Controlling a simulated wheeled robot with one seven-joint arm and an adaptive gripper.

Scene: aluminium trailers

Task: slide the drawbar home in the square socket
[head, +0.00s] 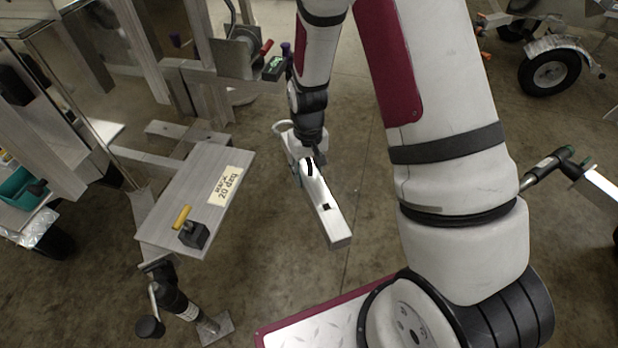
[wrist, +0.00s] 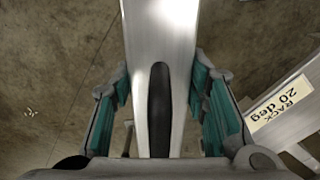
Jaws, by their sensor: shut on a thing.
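The drawbar (head: 333,228) is a silver square bar with a small dark hole near its near end. My gripper (head: 308,168) is shut on it and holds it above the floor, right of the rack plate and apart from it. In the wrist view the drawbar (wrist: 160,35) runs up the picture between the green-padded jaws of my gripper (wrist: 160,95), and a black grip strip (wrist: 159,110) lies along it. I cannot make out the opening of the square socket in either view.
A tilted metal rack plate (head: 190,205) labelled "RACK 20 deg" stands left, with a yellow-handled clamp (head: 190,230). Its label (wrist: 280,105) shows in the wrist view. A trailer frame (head: 205,100) stands behind. Another trailer's wheel (head: 549,74) is far right. Open concrete floor lies between.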

